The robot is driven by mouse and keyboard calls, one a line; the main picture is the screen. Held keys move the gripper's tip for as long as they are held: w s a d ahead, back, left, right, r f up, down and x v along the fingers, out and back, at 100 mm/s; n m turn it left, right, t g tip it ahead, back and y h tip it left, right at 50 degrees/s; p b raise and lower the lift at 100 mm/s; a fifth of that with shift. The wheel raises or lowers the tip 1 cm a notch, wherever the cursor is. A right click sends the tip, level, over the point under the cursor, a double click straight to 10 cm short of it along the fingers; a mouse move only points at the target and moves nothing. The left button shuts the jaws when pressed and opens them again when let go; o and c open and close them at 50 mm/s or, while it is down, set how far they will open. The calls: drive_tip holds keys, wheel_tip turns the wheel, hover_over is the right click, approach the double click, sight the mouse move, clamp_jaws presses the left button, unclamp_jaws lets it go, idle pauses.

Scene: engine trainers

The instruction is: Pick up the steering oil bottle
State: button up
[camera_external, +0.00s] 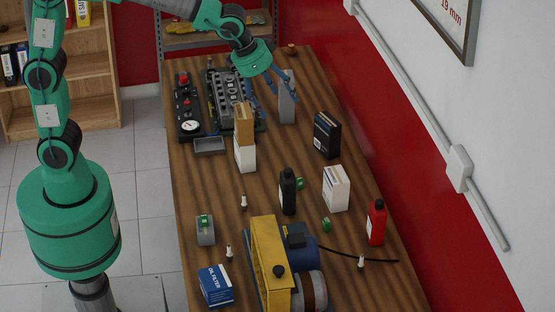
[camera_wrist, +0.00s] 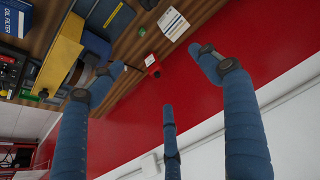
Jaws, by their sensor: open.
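An engine model (camera_external: 228,97) and a control panel (camera_external: 188,105) lie left of the gripper. A black box (camera_external: 327,135), white box (camera_external: 336,188), brown-and-white carton (camera_external: 245,152), yellow machine (camera_external: 268,265) and blue filter box (camera_external: 216,286) stand nearer. A red wall (camera_external: 400,120) borders the right side.

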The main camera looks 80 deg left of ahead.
drive_tip(key=w+d+f+p, duration=0.1)
drive_tip(key=w+d+f, duration=0.25)
drive_tip(key=w, duration=0.25)
drive_tip(key=w+d+f, duration=0.3)
drive_tip(key=w+f, duration=0.1)
drive_tip(key=w, duration=0.3)
drive_tip(key=p, duration=0.1)
approach(375, 204)
drive_tip(key=shift+w+r+m, duration=0.15)
drive_tip(key=shift+r+m, duration=0.05)
drive_tip(key=shift+m, duration=0.1)
drive_tip(key=shift+f, duration=0.1)
drive_tip(key=shift+x, duration=4.2)
drive_tip(key=shift+d+f, duration=0.1)
drive_tip(key=shift+f, duration=0.1)
drive_tip(key=shift+x, duration=2.35)
drive_tip(key=shift+f, duration=0.1)
